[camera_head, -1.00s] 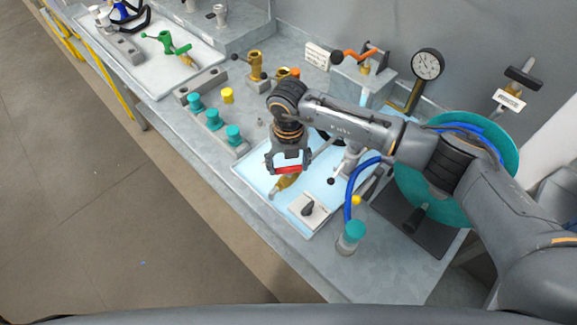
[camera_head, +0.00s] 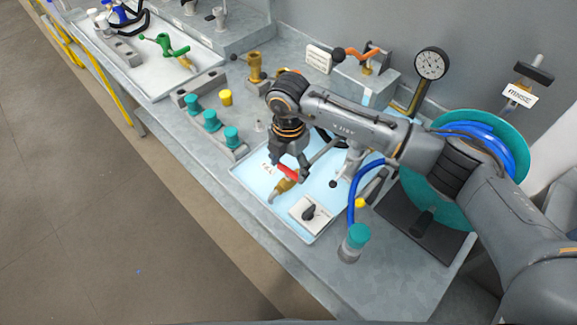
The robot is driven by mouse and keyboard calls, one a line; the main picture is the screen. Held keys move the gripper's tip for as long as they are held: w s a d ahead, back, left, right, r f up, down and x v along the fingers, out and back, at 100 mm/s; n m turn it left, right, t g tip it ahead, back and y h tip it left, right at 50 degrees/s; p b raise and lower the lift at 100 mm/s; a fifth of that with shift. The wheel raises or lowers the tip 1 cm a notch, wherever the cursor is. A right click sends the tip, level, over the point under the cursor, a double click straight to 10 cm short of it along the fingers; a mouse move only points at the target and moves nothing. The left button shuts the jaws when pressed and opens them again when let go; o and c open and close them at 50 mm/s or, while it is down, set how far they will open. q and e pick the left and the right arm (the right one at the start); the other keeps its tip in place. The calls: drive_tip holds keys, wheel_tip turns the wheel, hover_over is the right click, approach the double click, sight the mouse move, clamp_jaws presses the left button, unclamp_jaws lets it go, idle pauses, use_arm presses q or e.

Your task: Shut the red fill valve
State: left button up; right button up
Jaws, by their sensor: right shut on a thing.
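The red fill valve shows a red lever handle (camera_head: 287,172) over a brass body (camera_head: 284,186) with a spout, above the light blue tray on the bench. My right gripper (camera_head: 291,166) reaches down over the valve and is shut on the red handle. The gripper and wrist hide part of the handle and the valve's rear. My left gripper is not in view.
A white plate with a black knob (camera_head: 309,212) lies just right of the valve. A blue hose (camera_head: 355,195), a teal-capped post (camera_head: 356,238) and a teal reel (camera_head: 440,202) stand further right. Teal caps (camera_head: 212,119) line a grey rack at left. A gauge (camera_head: 430,65) stands behind.

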sight(288, 169)
drive_tip(key=shift+m, duration=0.6)
drive_tip(key=o, duration=1.2)
drive_tip(key=shift+c, duration=0.2)
wheel_tip(288, 169, up, 12)
